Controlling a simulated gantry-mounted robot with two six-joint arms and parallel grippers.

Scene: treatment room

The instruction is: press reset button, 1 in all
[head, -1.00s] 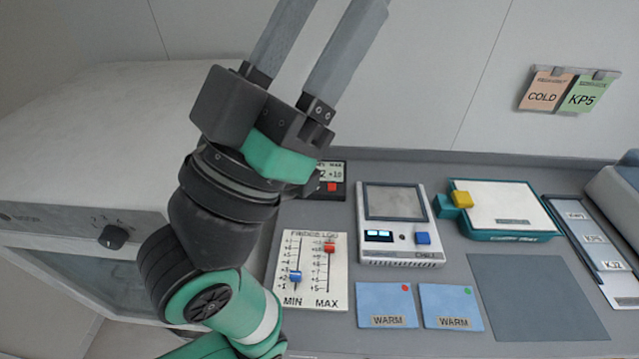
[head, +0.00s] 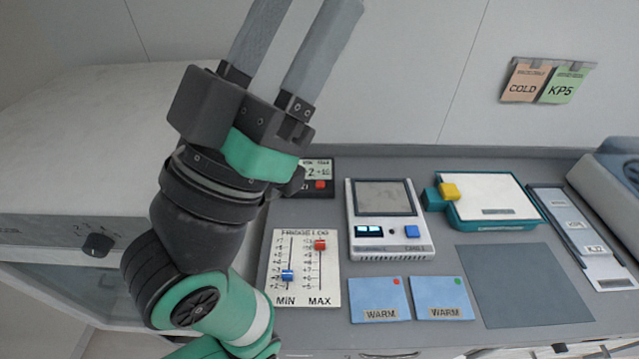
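A small dark display unit (head: 318,166) with a pale screen stands at the back of the counter, partly hidden behind my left arm. A red button (head: 320,184) shows on its lower front; its label is not readable. A white device (head: 392,247) with a grey panel and a small lit display has a blue button (head: 412,231); which button is the reset one is not labelled legibly. My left gripper (head: 303,22) points up with its two grey fingers apart and nothing visible between them, above and left of the red button. Its fingertips reach the top edge. My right gripper is not visible.
A white FRIDGE LOG panel (head: 304,240) with blue and red sliders lies in front. Two blue WARM cards (head: 379,291), a grey mat (head: 524,285), and a teal-edged box (head: 495,200) with a yellow latch lie rightward. A white cabinet (head: 70,150) with a knob stands left.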

